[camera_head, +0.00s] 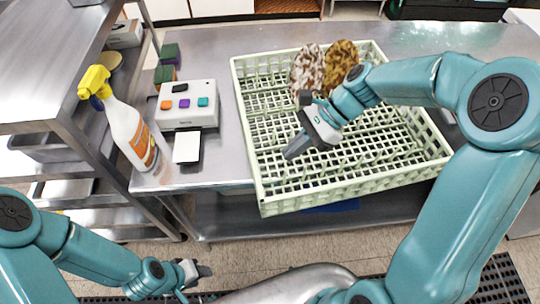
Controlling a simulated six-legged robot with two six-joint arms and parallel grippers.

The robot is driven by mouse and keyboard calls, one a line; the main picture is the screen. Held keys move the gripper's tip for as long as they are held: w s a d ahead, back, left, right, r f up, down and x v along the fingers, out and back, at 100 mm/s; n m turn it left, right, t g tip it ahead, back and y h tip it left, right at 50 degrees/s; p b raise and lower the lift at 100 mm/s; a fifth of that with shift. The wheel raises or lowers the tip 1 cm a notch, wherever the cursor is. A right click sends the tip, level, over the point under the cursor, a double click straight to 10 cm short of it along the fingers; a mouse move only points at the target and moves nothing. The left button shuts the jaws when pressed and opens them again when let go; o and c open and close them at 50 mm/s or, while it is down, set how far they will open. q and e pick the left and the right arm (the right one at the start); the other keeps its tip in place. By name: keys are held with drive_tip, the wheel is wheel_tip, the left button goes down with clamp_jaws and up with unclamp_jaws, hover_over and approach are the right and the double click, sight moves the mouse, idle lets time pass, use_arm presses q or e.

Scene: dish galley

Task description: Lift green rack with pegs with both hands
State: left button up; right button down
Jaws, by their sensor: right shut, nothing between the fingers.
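The pale green rack with pegs (262,190) lies on the steel counter, set at a slight angle. Its near side sticks out past the counter's front edge. My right gripper (288,153) is shut and empty, over the left middle part of the rack. Its arm comes in from the right and hides part of the rack's right and far sides. I cannot tell whether its fingertips touch the pegs. My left gripper (205,271) is low at the lower left, in front of the counter and apart from the rack. Its finger opening is not clear.
Two mottled items, one brown and white (307,70) and one golden brown (340,62), stand in the rack's far part. A spray bottle (128,130), a button box (188,108) and sponges (168,62) are left of it. A steel shelf (50,60) stands far left.

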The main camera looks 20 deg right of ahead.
sight(257, 169)
drive_tip(key=a, duration=0.3)
drive_tip(key=a+f, duration=0.1)
drive_tip(key=shift+s+a+p, duration=0.2)
drive_tip(key=shift+s+p, duration=0.05)
drive_tip(key=shift+p, duration=0.1)
drive_tip(key=shift+a, duration=0.35)
drive_tip(key=shift+w+a+f, duration=0.15)
drive_tip(key=shift+w+a, duration=0.05)
drive_tip(key=shift+a, duration=0.05)
drive_tip(key=shift+s, duration=0.15)
drive_tip(key=shift+a, duration=0.1)
drive_tip(key=shift+a, duration=1.8)
drive_tip(key=shift+d, duration=0.3)
